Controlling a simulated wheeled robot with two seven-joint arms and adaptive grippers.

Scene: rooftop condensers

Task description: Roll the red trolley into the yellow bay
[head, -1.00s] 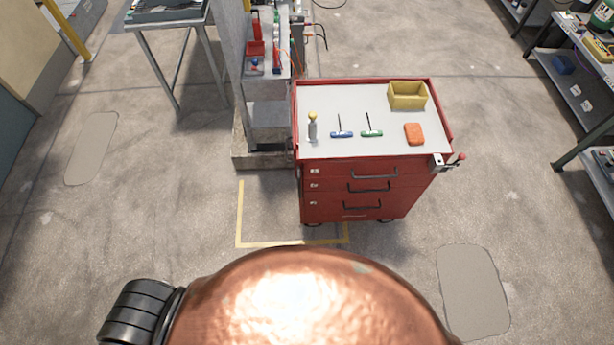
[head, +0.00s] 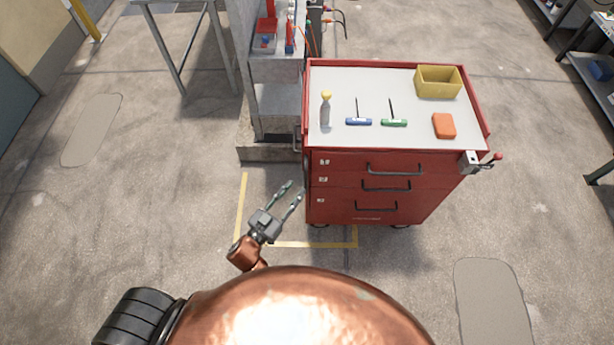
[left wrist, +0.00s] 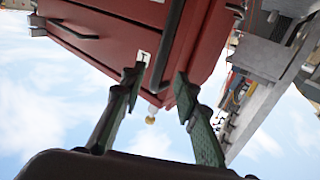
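The red trolley (head: 372,190) has a pale top and several drawers, and stands upright in the head view. The yellow bay (head: 242,210) is marked by floor lines. The trolley's left part covers some of it, and its right part stands beyond the bay's right end. My left gripper (head: 294,188) is open and empty, just left of the trolley's lower left side. In the left wrist view its spread fingers (left wrist: 160,74) point at the red trolley body (left wrist: 120,30), with a dark bar handle (left wrist: 168,45) just beyond the fingertips. My right gripper is out of view.
A grey shelf unit (head: 275,105) stands behind the bay. The floor at left is clear.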

